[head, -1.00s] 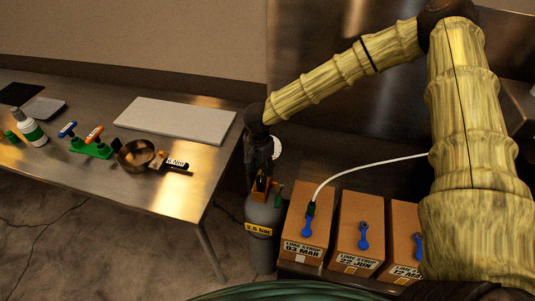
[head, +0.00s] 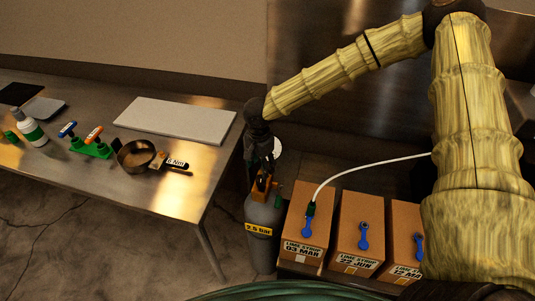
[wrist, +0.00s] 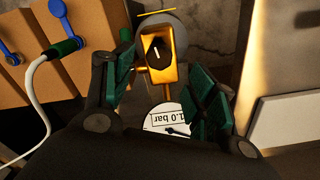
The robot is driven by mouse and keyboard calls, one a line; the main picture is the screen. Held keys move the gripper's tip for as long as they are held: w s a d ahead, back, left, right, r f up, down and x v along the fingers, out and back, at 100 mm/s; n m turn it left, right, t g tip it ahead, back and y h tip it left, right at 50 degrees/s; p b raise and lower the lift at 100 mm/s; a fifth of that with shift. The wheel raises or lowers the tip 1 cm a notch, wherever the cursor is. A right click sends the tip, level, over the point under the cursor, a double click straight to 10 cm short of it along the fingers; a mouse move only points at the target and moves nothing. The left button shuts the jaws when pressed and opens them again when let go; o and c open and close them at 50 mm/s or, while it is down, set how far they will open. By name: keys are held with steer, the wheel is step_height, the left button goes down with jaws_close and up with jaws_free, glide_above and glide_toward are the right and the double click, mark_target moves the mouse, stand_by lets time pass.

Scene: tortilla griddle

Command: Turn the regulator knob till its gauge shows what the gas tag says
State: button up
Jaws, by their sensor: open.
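The regulator (wrist: 168,80) is a brass-orange block with a round black knob (wrist: 156,52) carrying a white pointer line. The white gauge (wrist: 170,118) is partly hidden and shows "1.0 bar" upside down, with a dark needle. My gripper (wrist: 160,72) is open, its green-padded fingers on either side of the regulator and apart from the knob. In the head view my gripper (head: 262,158) is above the grey gas cylinder (head: 262,212). The yellow gas tag (head: 258,229) on the cylinder seems to read 2.5 bar.
Cardboard boxes (head: 305,225) with blue wrench-shaped pieces stand right of the cylinder. A white hose (head: 365,167) runs above them. The steel table (head: 190,205) at left holds a pan (head: 135,155), a white board (head: 175,120), a bottle (head: 32,130) and green-based handles (head: 92,148).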

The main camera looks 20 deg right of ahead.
step_height(320, 180, up, 5)
steer(key=shift+f, duration=0.1)
stand_by(0.5)
steer(key=shift+a, duration=0.1)
